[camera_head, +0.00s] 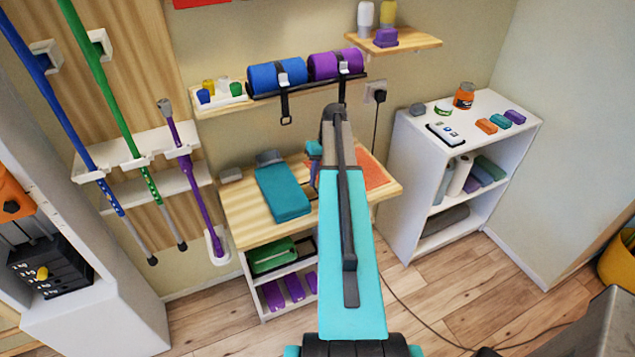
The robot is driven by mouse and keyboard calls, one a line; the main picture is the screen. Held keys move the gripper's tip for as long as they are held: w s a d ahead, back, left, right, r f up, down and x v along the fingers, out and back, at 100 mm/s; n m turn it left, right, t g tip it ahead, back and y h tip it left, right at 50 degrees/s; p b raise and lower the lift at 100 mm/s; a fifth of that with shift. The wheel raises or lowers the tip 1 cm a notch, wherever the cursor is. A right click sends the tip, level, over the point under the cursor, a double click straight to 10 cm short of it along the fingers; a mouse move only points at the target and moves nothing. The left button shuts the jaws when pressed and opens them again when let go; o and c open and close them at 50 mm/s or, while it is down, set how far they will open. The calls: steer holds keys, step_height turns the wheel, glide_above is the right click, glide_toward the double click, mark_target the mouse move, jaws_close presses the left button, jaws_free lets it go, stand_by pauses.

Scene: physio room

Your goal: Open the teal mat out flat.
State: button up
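The teal mat (284,194) lies on the wooden tabletop, left of the middle of the view. It looks like a thick, narrow slab, folded over on itself, with its near end close to the table's front edge. A grey object (268,157) sits at its far end. My teal arm reaches up from the bottom of the view, to the right of the mat. My gripper (314,168) shows only in part, small and mostly hidden behind the arm, just right of the mat and apart from it in the picture. Its fingers cannot be made out.
The wooden table (241,212) also bears an orange mat (376,172) at right and a grey block (231,175) at left. Above is a shelf with a blue roll (262,78) and a purple roll (322,66). A white shelf unit (409,190) stands at right.

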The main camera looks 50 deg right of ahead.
steer(key=shift+p+x, duration=0.3)
steer(key=shift+x, duration=1)
jaws_close()
stand_by(0.6)
